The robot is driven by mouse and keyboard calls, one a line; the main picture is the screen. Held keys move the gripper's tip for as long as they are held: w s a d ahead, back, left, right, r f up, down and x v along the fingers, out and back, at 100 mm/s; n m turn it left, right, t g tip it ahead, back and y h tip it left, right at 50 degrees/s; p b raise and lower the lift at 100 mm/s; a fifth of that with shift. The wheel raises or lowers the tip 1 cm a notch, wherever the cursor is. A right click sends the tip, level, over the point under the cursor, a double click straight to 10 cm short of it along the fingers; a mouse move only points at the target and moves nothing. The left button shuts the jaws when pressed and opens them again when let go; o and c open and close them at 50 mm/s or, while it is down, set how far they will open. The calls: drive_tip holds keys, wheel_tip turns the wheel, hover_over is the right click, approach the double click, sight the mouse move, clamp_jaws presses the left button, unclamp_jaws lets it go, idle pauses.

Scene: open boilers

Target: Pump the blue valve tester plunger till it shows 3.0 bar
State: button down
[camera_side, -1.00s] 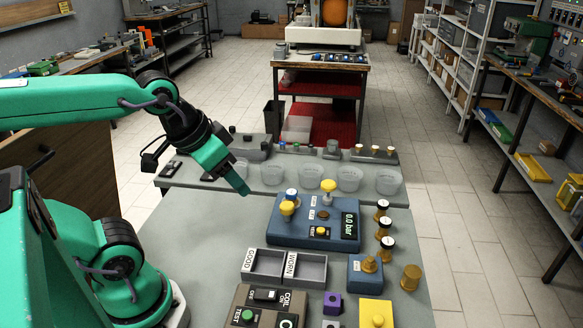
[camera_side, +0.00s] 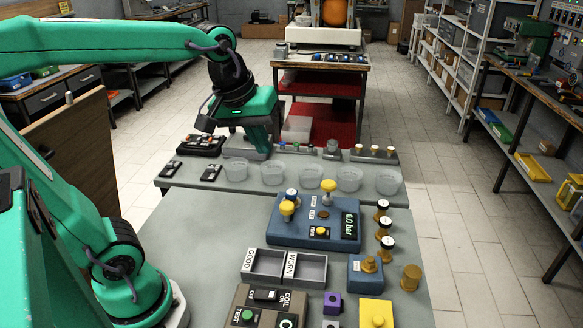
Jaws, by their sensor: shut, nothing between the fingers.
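The blue valve tester (camera_side: 290,232) sits on the grey table. Its dark display (camera_side: 349,222) reads 0.0 bar in green. A yellow-capped knob on a pale stem (camera_side: 328,186) stands upright near the back of the tester; it looks like the plunger. Another yellow knob (camera_side: 287,208) stands at the left, with a small blue and white part behind it. A yellow button (camera_side: 320,231) is at the front. My gripper (camera_side: 260,151) is shut and empty, pointing down over the back of the table, left of and behind the tester, touching none of its knobs.
A row of clear cups (camera_side: 310,176) stands behind the tester. Brass-coloured parts (camera_side: 383,228) line its right side. GOOD and WORN trays (camera_side: 283,267) and a COIL TEST box (camera_side: 262,308) are in front. Bare tabletop lies left of the tester (camera_side: 200,225).

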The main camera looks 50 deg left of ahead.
drive_tip(key=w+a+n+g, duration=0.2)
drive_tip(key=w+n, duration=0.8)
drive_tip(key=w, duration=0.2)
drive_tip(key=n+g, duration=0.2)
drive_tip(key=n, duration=0.8)
hover_over(329, 183)
drive_tip(key=shift+f, duration=2.2)
wheel_tip(329, 183, down, 14)
drive_tip(key=shift+f, duration=1.45)
